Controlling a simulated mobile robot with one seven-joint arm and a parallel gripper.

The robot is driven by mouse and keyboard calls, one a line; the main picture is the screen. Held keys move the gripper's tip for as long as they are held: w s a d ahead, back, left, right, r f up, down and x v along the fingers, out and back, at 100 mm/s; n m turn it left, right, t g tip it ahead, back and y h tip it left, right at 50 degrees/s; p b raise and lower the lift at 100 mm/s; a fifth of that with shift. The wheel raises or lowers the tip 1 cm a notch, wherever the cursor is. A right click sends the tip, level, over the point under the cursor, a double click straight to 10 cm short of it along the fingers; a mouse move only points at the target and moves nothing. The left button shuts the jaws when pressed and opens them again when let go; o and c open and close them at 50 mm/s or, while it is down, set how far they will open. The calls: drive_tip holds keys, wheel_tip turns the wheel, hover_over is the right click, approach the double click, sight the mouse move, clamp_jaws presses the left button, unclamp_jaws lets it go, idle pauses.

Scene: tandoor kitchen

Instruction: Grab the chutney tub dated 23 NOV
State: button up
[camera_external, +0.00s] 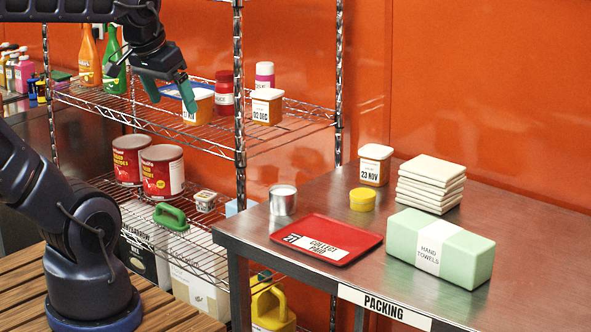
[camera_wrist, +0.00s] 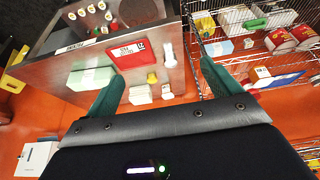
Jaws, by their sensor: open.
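The chutney tub dated 23 NOV (camera_external: 374,165) stands upright at the back of the steel packing table, with a white lid and orange-brown contents. In the wrist view, a small pale-topped item (camera_wrist: 166,91) at the table's edge appears to be this tub. My gripper (camera_external: 170,92) is open and empty, above the wire shelf, well to the left of the tub and higher. Its green fingers also show in the wrist view (camera_wrist: 162,88). A similar tub (camera_external: 204,107) behind the fingers has a partly hidden label. Another tub (camera_external: 266,108) reads 03 DEC.
Beside the 23 NOV tub are a yellow round tub (camera_external: 362,199) and a stack of pale tiles (camera_external: 430,182). A red tray (camera_external: 326,239), metal can (camera_external: 283,200) and hand towels (camera_external: 440,247) stand nearer. A shelf post (camera_external: 239,130) rises between my gripper and the table.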

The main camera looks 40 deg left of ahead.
drive_tip(key=w+r+m+g, duration=0.1)
drive_tip(key=w+r+m, duration=0.35)
drive_tip(key=w, duration=1.15)
drive_tip(key=m+g, duration=0.4)
drive_tip(key=m, duration=0.8)
hover_over(376, 150)
drive_tip(key=shift+n, duration=0.25)
drive_tip(key=f, duration=2.2)
drive_tip(key=shift+w+a+f, duration=0.1)
drive_tip(key=shift+a+f, duration=0.05)
drive_tip(key=shift+a, duration=0.1)
drive_tip(key=shift+w+f, duration=0.2)
drive_tip(key=shift+f, duration=0.25)
drive_tip(key=f, duration=1)
drive_tip(key=shift+s+d+f, duration=0.2)
drive_tip(key=shift+f, duration=0.05)
drive_tip(key=shift+c, duration=0.4)
drive_tip(key=c, duration=1)
